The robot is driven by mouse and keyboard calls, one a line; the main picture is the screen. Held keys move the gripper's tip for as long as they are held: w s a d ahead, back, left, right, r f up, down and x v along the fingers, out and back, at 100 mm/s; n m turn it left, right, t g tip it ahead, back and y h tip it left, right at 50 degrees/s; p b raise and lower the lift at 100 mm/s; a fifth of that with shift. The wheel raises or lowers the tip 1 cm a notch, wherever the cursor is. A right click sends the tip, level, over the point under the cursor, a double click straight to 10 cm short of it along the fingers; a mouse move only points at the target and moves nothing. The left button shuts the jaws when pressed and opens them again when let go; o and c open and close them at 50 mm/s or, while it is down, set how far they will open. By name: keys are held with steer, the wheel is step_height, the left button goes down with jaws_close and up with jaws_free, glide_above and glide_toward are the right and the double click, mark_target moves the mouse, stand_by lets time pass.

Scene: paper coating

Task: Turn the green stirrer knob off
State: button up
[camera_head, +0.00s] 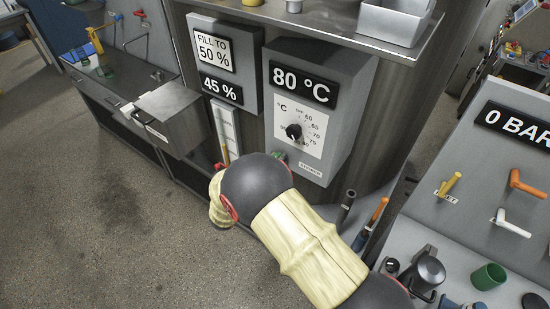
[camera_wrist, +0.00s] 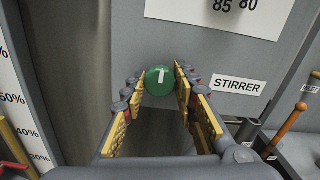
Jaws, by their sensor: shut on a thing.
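The green stirrer knob (camera_wrist: 159,80) is on the grey panel in the wrist view, left of a white STIRRER label (camera_wrist: 238,85). A white mark on its face stands nearly upright. My gripper (camera_wrist: 161,73) has its yellow-padded fingers on the left and right sides of the knob and is shut on it. In the head view only a small piece of the green knob (camera_head: 279,155) shows beside my arm. My fingers are hidden there behind my arm.
Above the knob are a black temperature dial (camera_head: 293,131) and an 80 °C display (camera_head: 303,86). A level gauge (camera_head: 226,130) stands to the left. Yellow, orange and white valve handles and a green cup (camera_head: 488,276) are at the right.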

stand_by(0.3)
steer(key=o, duration=1.2)
steer(key=shift+c, duration=0.2)
steer(key=v, duration=1.2)
